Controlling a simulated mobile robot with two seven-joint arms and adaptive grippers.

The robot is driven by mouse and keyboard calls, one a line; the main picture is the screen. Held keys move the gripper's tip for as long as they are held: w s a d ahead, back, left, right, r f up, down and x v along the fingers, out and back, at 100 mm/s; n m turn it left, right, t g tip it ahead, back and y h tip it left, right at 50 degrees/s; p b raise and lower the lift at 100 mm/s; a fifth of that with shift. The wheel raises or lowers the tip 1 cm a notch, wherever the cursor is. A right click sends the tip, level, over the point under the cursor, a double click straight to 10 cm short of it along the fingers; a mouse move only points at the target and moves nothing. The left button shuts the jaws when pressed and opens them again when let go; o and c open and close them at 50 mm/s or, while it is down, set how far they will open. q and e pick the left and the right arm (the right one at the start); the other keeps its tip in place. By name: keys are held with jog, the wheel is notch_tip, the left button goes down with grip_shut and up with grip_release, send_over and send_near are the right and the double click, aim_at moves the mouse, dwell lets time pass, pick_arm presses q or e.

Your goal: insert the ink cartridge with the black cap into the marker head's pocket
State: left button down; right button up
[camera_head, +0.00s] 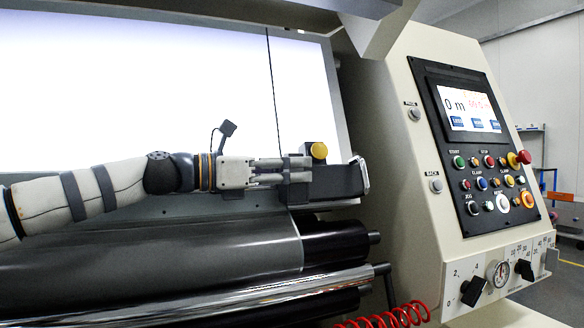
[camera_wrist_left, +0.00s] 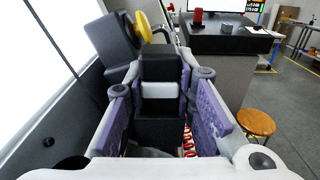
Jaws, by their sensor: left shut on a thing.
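My left gripper (camera_head: 306,171) reaches in from the left, level, in front of the lit panel. In the left wrist view its purple-padded fingers (camera_wrist_left: 160,92) are shut on the ink cartridge (camera_wrist_left: 158,66), which is black at both ends with a pale band in the middle. The marker head (camera_head: 338,182) is a dark block with a yellow knob (camera_head: 319,150), right at the fingertips. In the left wrist view a grey block with the yellow knob (camera_wrist_left: 142,32) stands left of and beyond the cartridge. The pocket is not clearly visible; I cannot tell whether the cartridge touches it. My right gripper is out of view.
The bright backlit panel (camera_head: 140,85) stands behind the arm. Dark rollers (camera_head: 180,260) lie below. A beige control cabinet (camera_head: 400,160) with buttons and a screen rises to the right. A red coiled hose (camera_head: 395,316) hangs low. The left wrist view shows a stool (camera_wrist_left: 257,122).

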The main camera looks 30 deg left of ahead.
pick_arm(q)
jog(key=c, duration=1.3)
grip_release()
jog(key=shift+f, duration=0.15)
